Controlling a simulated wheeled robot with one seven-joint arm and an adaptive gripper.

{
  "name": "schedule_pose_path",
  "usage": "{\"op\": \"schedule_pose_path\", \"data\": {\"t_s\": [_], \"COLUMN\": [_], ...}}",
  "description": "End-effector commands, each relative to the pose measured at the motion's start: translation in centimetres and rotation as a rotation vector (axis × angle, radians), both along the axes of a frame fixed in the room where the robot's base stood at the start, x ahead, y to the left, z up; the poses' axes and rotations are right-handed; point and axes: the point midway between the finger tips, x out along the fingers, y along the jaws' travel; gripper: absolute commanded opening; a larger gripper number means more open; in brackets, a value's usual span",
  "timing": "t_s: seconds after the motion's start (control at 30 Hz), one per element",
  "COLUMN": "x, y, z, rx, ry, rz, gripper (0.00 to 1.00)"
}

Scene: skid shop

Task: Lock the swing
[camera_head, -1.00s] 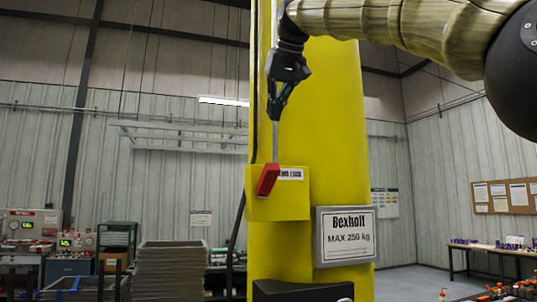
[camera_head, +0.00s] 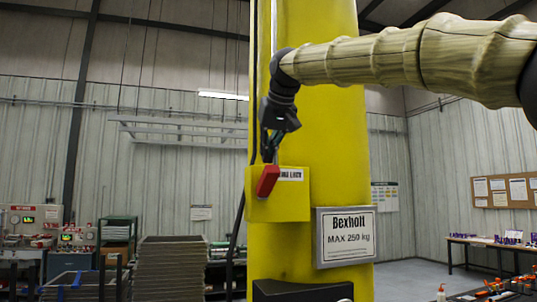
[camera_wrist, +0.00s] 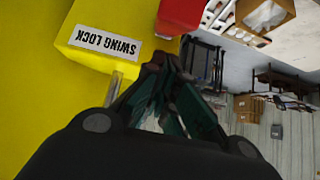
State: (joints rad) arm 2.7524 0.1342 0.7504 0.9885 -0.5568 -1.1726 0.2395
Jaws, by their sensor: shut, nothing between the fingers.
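The swing lock is a yellow box (camera_head: 285,208) on the yellow column, with a red lever (camera_head: 268,180) on its front left, tilted slightly to the right at its top. The wrist view shows the box's label reading SWING LOCK (camera_wrist: 106,45) upside down, and the red lever (camera_wrist: 180,15) at the top edge. My gripper (camera_head: 268,157) is shut and empty, pointing down just above the red lever. In the wrist view my gripper's fingertips (camera_wrist: 163,60) are close to the lever and beside the box; whether they touch is unclear. A thin metal rod (camera_wrist: 114,88) runs into the box beside the fingers.
The yellow column (camera_head: 325,130) stands behind the box, with a Bexholt MAX 250 kg plate (camera_head: 346,237) to the lower right. A dark hose runs down the column's left side. Stacked trays (camera_head: 172,268) and benches stand farther back. Air left of the box is clear.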

Motion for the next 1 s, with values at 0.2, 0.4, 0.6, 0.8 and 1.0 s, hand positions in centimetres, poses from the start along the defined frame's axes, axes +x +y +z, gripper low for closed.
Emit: {"op": "schedule_pose_path", "data": {"t_s": [0.2,0.4,0.6,0.8,1.0], "x": [-0.7,-0.9,-0.9,-0.9,-0.4], "y": [-0.3,-0.3,-0.3,-0.3,0.1], "z": [-1.1,-1.6,-1.6,-1.7,-2.0], "rx": [-0.001,-0.001,-0.001,0.000,0.011], "ry": [0.002,0.001,0.000,-0.002,-0.034], "rz": [-0.001,-0.001,-0.001,-0.001,0.005], "gripper": [0.00,0.00,0.00,0.00,0.00]}}
